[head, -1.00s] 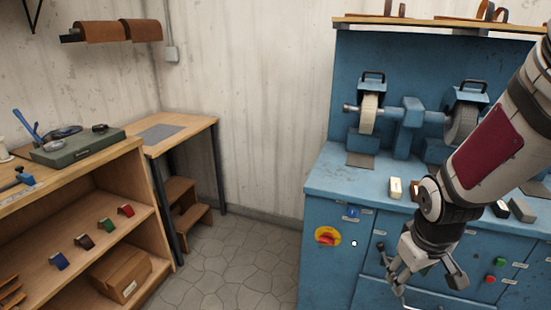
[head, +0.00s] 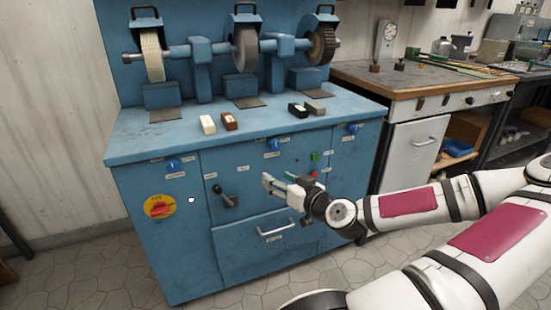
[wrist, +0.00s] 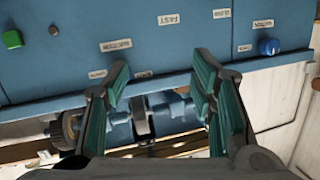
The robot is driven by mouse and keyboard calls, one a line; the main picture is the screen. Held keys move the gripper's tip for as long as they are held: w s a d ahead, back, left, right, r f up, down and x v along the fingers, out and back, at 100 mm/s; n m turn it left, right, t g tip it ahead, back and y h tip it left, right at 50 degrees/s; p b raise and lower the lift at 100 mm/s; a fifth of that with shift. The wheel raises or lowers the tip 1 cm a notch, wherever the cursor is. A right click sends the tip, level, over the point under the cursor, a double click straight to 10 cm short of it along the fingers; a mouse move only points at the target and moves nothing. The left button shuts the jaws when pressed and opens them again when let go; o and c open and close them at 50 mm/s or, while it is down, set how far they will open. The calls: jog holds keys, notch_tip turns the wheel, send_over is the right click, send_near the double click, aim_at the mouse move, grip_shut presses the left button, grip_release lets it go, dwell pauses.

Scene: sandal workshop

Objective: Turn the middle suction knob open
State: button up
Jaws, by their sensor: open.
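The middle suction knob (head: 275,145) is a small blue knob with a pale pointer, on the upper front of the blue grinding cabinet (head: 150,215). White labels sit beside it. My gripper (head: 267,183) is open and empty, below this knob in the head view and in front of the cabinet, with a gap between its teal-padded fingers. In the wrist view the gripper (wrist: 162,68) faces the upside-down cabinet front. The left suction knob (wrist: 268,46) shows at the right.
Other blue knobs are at left (head: 172,166) and right (head: 352,129). A black lever (head: 225,196), drawer handle (head: 276,231), green button (head: 314,156) and yellow-red switch (head: 160,206) are nearby. Small blocks (head: 208,124) lie on top.

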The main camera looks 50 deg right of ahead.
aim_at(276, 146)
jog(key=s+d+r+m+h+b, duration=0.1)
jog(key=s+d+r+m+h, duration=0.15)
jog(key=d, duration=0.25)
jog(key=shift+n+t+h, duration=0.25)
jog(key=shift+t+h, duration=0.15)
jog(key=shift+h, duration=0.05)
jog(key=b+x, duration=0.2)
jog(key=x, duration=1)
jog(key=shift+w+d+b, duration=0.1)
jog(key=shift+w+b, duration=0.15)
jog(key=shift+b, duration=0.1)
jog(key=c, duration=1.1)
